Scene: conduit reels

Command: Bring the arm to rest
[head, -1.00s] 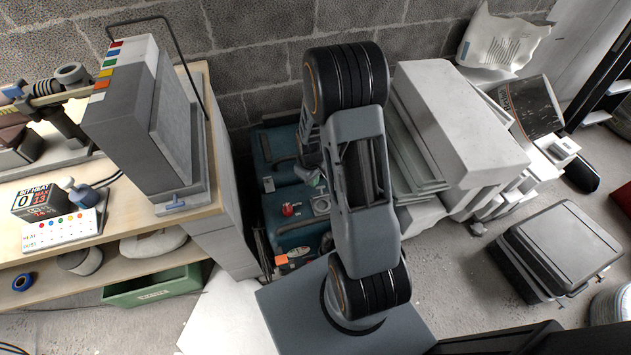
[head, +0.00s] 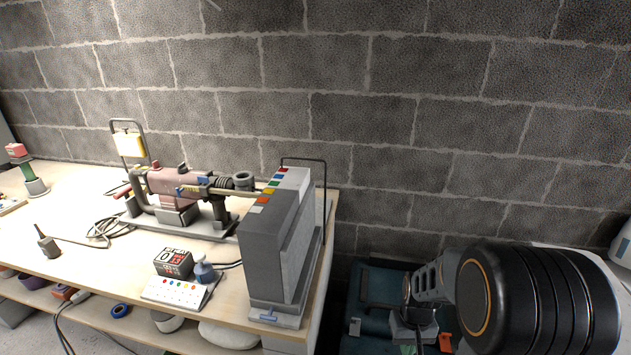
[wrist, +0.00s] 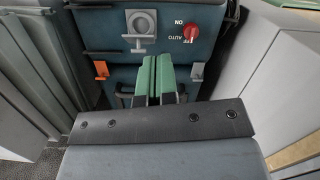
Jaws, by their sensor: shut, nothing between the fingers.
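My arm is in the lower right of the head view, its big dark joint (head: 540,305) close to the camera. In the wrist view my gripper (wrist: 160,75) has its two green fingers side by side, shut and empty. They point toward a teal machine (wrist: 105,65) with a red knob (wrist: 190,33) marked ON and AUTO. I cannot tell whether the fingertips touch it. The teal machine (head: 375,285) is also in the head view, partly hidden behind my arm, beside the bench's right end.
A wooden bench (head: 60,255) fills the left of the head view. A tall grey block with coloured tabs (head: 275,250) stands at its right end, with a pink and grey machine (head: 175,190) behind. A block wall (head: 420,120) closes the back.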

